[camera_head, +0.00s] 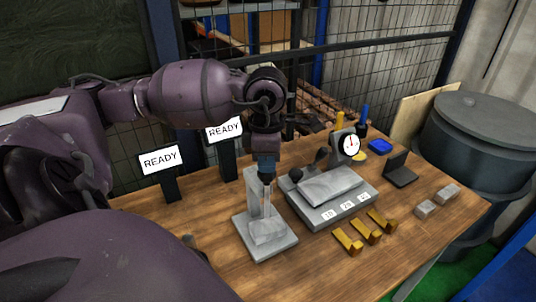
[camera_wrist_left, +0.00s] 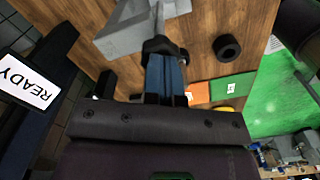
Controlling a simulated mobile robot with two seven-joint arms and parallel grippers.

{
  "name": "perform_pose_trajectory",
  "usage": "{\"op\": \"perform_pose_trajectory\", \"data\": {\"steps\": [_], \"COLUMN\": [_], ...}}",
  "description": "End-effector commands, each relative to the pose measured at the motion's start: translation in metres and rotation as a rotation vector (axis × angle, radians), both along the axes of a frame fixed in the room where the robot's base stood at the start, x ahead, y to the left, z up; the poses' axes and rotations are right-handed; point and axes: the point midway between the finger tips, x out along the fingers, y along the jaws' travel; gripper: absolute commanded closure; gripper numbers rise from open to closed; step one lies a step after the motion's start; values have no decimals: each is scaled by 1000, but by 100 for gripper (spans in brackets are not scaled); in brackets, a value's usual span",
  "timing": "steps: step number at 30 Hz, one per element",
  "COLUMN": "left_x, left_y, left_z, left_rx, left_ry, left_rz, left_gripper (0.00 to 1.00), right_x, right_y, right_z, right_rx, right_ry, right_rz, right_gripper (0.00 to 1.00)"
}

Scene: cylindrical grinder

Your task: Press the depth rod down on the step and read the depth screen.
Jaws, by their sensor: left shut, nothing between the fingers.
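The grey depth stand (camera_head: 280,246) has a flat base, an upright back plate and a stepped block on the table. The thin depth rod (camera_head: 268,196) stands upright at it, just under my left gripper (camera_head: 267,180). The gripper is shut and points down at the rod's top; I cannot tell whether they touch. In the left wrist view, the dark fingertips (camera_wrist_left: 164,47) are close to the grey stand (camera_wrist_left: 128,36). Two screens read READY, one at left (camera_head: 160,160) and one behind the arm (camera_head: 224,130); which is the depth screen is unclear. My right gripper is not visible.
Right of the stand is a grey fixture (camera_head: 330,212) with a dial gauge (camera_head: 349,145). Several brass blocks (camera_head: 365,232) lie before it.

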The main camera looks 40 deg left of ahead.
Motion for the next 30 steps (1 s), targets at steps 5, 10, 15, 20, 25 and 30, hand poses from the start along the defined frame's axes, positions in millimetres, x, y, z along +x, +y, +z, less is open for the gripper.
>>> {"op": "perform_pose_trajectory", "data": {"steps": [5, 10, 15, 20, 25, 30], "left_x": [0, 0, 0, 0, 0, 0], "left_y": [0, 0, 0, 0, 0, 0], "left_z": [-5, -8, -12, -15, -19, -22], "left_rx": [0, 0, 0, 0, -1, 0], "left_ry": [1, 1, 1, 3, 2, 1], "left_rz": [0, 0, 0, 0, 0, 0], "left_gripper": [100, 100, 100, 100, 100, 100], "right_x": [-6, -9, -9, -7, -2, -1], "right_y": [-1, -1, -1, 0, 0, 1], "right_z": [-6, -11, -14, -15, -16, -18], "right_rx": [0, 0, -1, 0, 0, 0], "right_ry": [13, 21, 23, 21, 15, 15], "right_rz": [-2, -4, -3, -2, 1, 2], "right_gripper": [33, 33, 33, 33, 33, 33]}}
